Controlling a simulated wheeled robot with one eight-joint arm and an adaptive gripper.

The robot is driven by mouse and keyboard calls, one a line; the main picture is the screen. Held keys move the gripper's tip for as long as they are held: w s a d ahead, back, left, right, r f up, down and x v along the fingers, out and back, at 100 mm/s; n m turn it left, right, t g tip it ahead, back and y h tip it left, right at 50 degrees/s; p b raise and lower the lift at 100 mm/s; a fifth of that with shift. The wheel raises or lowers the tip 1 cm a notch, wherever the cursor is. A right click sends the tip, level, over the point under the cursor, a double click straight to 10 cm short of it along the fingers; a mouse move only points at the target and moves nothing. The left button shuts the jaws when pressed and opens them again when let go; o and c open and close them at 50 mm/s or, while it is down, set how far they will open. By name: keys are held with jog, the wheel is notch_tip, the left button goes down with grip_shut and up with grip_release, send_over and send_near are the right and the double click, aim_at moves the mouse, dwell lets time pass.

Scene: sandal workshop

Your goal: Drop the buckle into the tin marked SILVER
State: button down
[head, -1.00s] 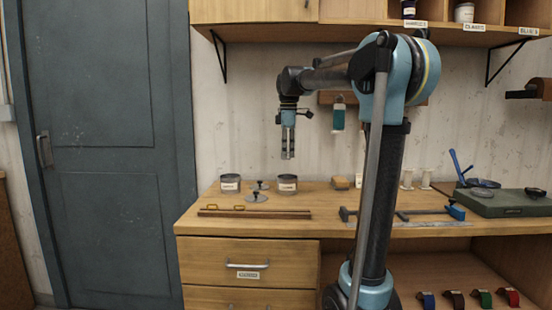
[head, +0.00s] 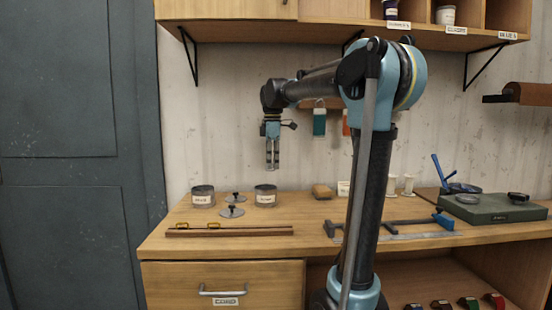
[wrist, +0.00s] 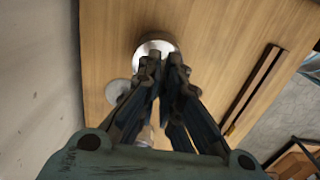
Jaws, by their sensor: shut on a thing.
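Two open metal tins with white labels stand on the bench in the head view, a left tin (head: 203,190) and a right tin (head: 265,189). The lettering on both is too small to read for sure. My gripper (head: 272,168) points down just above the right tin, a short gap over its rim. In the wrist view a tin (wrist: 143,48), by its place the right one, lies just beyond my fingertips (wrist: 164,62). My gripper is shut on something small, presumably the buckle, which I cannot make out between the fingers.
Two round lids with knobs (head: 232,212) lie between the tins; one also shows in the wrist view (wrist: 117,92). A long wooden stick (head: 230,232) with brass pieces lies along the front. A blue-handled clamp (head: 400,224) and a green slab (head: 490,207) are to the right.

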jog(key=shift+f, duration=0.9)
jog(key=c, duration=1.7)
grip_release()
jog(key=shift+r, duration=0.1)
notch_tip(320, 180, up, 12)
